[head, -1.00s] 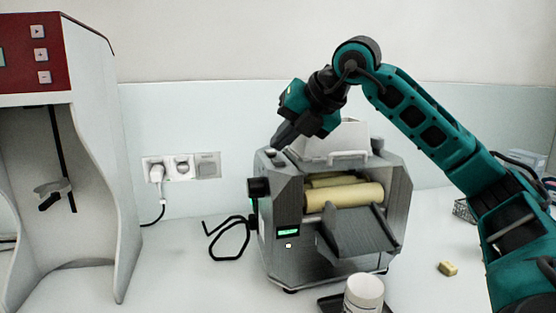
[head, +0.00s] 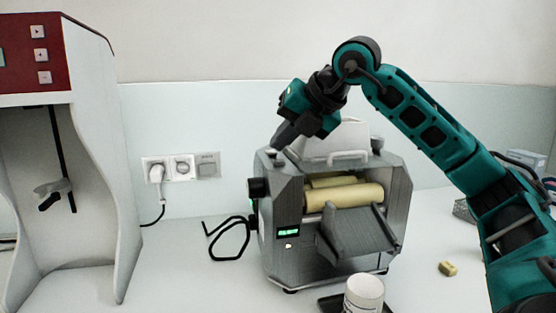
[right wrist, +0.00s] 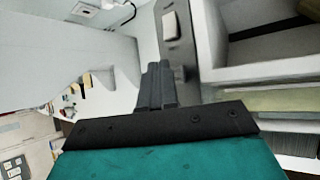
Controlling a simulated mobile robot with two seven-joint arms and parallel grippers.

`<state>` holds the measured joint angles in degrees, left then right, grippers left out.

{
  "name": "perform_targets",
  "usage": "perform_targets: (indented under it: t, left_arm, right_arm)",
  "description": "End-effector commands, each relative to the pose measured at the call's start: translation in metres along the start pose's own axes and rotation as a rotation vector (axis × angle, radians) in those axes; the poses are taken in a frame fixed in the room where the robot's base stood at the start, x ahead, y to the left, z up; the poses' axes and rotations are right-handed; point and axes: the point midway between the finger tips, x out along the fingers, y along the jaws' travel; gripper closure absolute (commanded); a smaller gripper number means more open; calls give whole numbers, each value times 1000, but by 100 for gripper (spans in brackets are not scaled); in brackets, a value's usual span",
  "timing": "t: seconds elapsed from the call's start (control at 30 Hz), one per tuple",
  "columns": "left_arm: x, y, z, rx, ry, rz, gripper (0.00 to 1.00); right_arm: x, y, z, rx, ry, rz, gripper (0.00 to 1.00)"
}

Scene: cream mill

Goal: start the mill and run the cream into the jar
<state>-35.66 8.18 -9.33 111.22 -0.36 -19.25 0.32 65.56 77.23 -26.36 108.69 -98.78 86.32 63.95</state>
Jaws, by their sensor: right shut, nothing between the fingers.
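The grey mill (head: 283,265) stands on the counter with cream-coloured rollers (head: 343,197), a white hopper (head: 335,140) on top and a sloping grey apron (head: 362,232) in front. Its small display (head: 288,232) is lit green. The white jar (head: 364,290) stands below the apron, cut off by the picture's lower edge. My right gripper (head: 276,148) is at the mill's top left corner, shut and empty. In the right wrist view its closed fingers (right wrist: 158,82) point toward a pale rocker-like switch (right wrist: 170,25) on a grey panel; contact cannot be told. My left gripper is out of view.
A red and white machine (head: 125,190) with a hanging stirrer stands at the left. A small yellowish block (head: 448,268) lies at the right. The counter between the machines is mostly clear.

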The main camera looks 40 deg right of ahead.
Motion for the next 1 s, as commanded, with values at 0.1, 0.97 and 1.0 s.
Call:
perform_targets:
  t: [0.1, 0.97, 1.0]
  left_arm:
    - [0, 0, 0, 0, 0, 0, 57]
    - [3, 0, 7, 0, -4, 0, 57]
    - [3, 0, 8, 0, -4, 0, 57]
  right_arm:
    - [0, 0, 0, 0, 0, 0, 100]
    - [6, -5, -4, 0, 0, 0, 100]
    - [6, -5, -5, 0, 0, 0, 100]
